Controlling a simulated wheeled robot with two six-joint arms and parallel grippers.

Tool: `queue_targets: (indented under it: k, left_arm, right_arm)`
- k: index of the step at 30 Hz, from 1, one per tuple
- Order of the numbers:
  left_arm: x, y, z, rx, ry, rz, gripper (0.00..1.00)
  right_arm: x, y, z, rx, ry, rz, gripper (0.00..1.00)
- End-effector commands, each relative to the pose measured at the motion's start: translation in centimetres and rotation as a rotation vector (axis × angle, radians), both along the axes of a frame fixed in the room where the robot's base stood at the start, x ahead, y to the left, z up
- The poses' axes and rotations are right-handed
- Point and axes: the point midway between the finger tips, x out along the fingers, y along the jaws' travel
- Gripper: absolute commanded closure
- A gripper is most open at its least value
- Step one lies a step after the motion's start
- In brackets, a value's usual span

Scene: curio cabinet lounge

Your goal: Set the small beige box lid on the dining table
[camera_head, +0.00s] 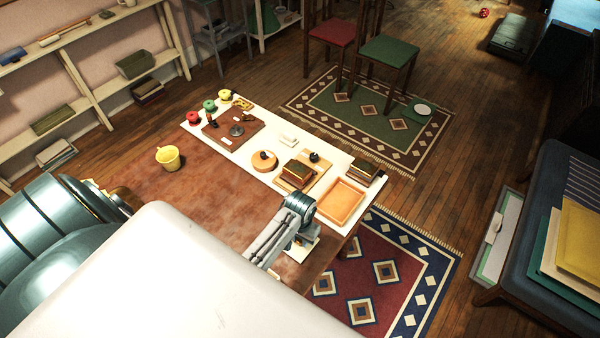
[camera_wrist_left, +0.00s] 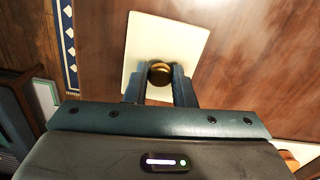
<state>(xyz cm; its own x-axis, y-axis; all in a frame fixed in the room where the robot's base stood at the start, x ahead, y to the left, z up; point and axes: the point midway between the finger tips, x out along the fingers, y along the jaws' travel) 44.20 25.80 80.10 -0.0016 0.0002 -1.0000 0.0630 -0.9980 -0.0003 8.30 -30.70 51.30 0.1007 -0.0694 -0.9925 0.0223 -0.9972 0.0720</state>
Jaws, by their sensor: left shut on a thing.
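The small beige box lid (camera_wrist_left: 160,45) is a pale cream square with a round brass knob in the left wrist view. My left gripper (camera_wrist_left: 160,82) is shut on that knob, with one finger on each side. In the head view the left gripper (camera_head: 297,240) is at the dining table's near right end, and a pale part of the lid (camera_head: 303,252) shows below it. The dining table (camera_head: 215,210) has a reddish-brown top with a white strip along its far side. I cannot tell whether the lid touches the tabletop. My right gripper is not in view.
An orange tray (camera_head: 344,202), brown box-like things (camera_head: 297,174), a round orange piece (camera_head: 264,161) and a dark board (camera_head: 232,131) occupy the white strip. The brown middle of the tabletop is clear.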

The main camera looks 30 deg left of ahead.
Motion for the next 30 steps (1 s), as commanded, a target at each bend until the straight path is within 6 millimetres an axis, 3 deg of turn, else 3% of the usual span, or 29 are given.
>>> queue_targets:
  k: [8,9,12,23,30]
  left_arm:
    - [0.0,0.0,-0.3,0.000,-0.001,0.000,1.00]
    - [0.0,0.0,-0.2,0.000,-0.001,0.000,0.70]
    - [0.0,0.0,-0.2,-0.001,-0.001,0.000,0.55]
    - [0.1,0.0,0.5,-0.001,-0.003,0.000,0.55]
    - [0.1,0.0,5.0,-0.001,-0.006,0.000,0.55]
  right_arm:
    - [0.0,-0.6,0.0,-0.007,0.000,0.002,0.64]
    - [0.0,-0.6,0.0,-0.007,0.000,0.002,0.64]
    - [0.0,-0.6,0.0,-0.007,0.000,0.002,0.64]
    - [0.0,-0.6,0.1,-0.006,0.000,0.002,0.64]
    - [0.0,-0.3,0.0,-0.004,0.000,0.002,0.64]
